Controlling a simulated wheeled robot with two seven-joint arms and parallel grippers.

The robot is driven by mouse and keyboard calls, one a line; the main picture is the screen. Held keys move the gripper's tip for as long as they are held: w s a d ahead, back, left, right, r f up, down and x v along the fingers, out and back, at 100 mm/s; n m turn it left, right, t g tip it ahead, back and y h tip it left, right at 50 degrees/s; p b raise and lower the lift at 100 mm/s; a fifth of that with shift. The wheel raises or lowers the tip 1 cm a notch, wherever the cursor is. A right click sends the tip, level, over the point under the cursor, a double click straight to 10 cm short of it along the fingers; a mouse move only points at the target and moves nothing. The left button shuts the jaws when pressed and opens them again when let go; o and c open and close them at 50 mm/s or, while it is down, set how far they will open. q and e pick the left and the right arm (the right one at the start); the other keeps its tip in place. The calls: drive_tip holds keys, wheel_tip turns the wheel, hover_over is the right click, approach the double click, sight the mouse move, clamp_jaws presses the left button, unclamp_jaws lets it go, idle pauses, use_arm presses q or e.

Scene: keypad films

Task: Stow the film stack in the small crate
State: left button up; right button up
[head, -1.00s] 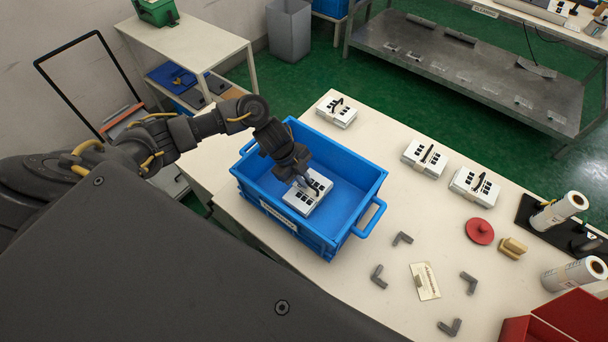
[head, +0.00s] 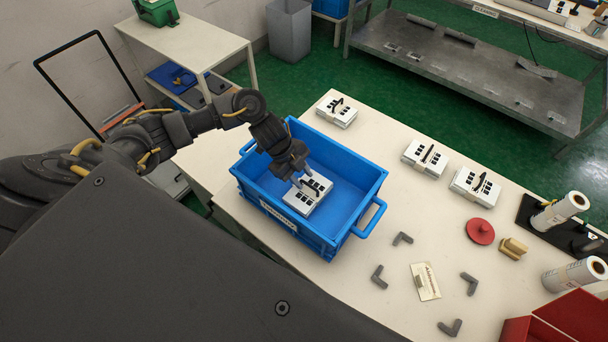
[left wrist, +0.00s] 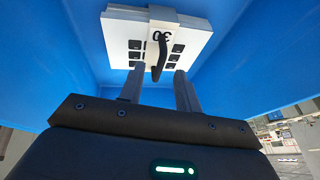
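A white film stack (head: 304,201) with dark key squares and a black handle lies on the floor of the blue small crate (head: 352,209). My left gripper (head: 303,181) is inside the crate just above the stack. Its two fingers (left wrist: 158,82) are spread, with nothing between the tips that I can see gripped. My right gripper is not in view.
Three similar stacks stand on the table, one (head: 337,112) behind the crate and two (head: 425,161) further right. A red disc (head: 480,231), grey corner pieces (head: 402,238), a card (head: 425,283) and film rolls (head: 560,209) lie to the right. The crate walls surround my gripper.

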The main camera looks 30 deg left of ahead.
use_arm(q)
drive_tip(key=v, duration=0.9)
drive_tip(key=shift+b, duration=0.3)
wheel_tip(320, 180, up, 9)
drive_tip(key=p, duration=0.9)
